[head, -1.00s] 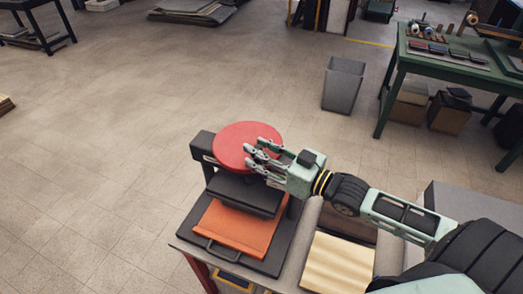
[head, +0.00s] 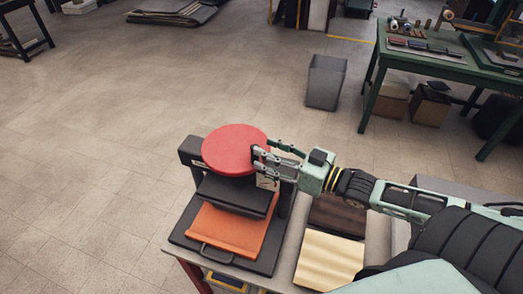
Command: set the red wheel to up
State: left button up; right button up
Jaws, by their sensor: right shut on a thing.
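The red wheel (head: 232,148) is a flat disc on top of a black press (head: 195,150) at the table's left side. My right gripper (head: 262,158) comes in from the right and is shut on the wheel's right rim. Its fingers cover a small part of that edge. Under the wheel is the press's dark plate (head: 236,196), with a gap above the orange board (head: 228,232) lying on the black base. My left gripper is not in view.
A stack of pale sheets (head: 329,260) lies in a tray right of the press. A grey bin (head: 325,82) stands on the floor behind, and a green workbench (head: 440,58) with tools is at the back right.

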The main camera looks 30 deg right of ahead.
jog(key=d, duration=0.1)
jog(key=s+d, duration=0.1)
jog(key=d, duration=0.1)
jog(key=shift+s+d+f+p, duration=0.1)
jog(key=shift+s+d+p, duration=0.05)
jog(key=shift+p, duration=0.2)
jog(key=shift+d, duration=0.2)
jog(key=shift+a, duration=0.15)
jog(key=shift+a, duration=0.1)
jog(key=shift+p, duration=0.4)
jog(key=v, duration=1.2)
